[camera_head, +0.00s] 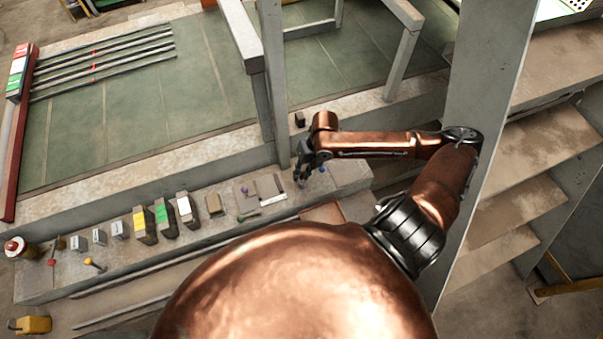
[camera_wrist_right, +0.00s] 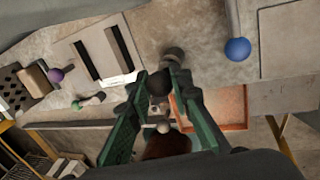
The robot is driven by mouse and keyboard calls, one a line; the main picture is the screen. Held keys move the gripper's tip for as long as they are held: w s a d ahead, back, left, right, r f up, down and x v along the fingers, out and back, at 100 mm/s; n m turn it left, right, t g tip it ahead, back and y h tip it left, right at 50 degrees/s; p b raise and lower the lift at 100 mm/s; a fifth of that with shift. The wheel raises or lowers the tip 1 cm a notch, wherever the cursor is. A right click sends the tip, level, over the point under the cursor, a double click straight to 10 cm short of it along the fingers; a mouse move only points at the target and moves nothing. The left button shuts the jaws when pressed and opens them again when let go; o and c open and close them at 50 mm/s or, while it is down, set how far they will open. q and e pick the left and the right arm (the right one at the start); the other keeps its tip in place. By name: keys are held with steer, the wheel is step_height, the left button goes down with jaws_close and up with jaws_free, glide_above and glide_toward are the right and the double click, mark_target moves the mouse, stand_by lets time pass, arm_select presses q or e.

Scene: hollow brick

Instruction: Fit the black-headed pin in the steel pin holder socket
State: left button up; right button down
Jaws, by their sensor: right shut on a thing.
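My right gripper (camera_head: 303,172) is over the long stone ledge in the head view, small and pointing down. In the right wrist view its green fingers (camera_wrist_right: 158,82) are closed around a dark round head, which I take to be the black-headed pin (camera_wrist_right: 160,84). The pin's stem cannot be made out. A short grey cylinder (camera_wrist_right: 174,57) shows just beyond the fingertips; it may be the steel pin holder socket, and I cannot tell whether the pin touches it. My left gripper is not in view.
A slotted pale block (camera_wrist_right: 108,52) lies left of the gripper. A blue-headed pin (camera_wrist_right: 237,49) is on its right. An orange-rimmed tray (camera_wrist_right: 215,105) is near. A grey post (camera_head: 273,90) stands behind the gripper.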

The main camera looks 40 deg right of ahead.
steer(key=shift+f+b, duration=0.35)
steer(key=shift+f, duration=0.4)
steer(key=c, duration=1.7)
jaws_free()
steer(key=shift+d+r, duration=0.1)
steer(key=shift+r, duration=0.15)
steer(key=v, duration=1.1)
steer(key=shift+r, duration=0.25)
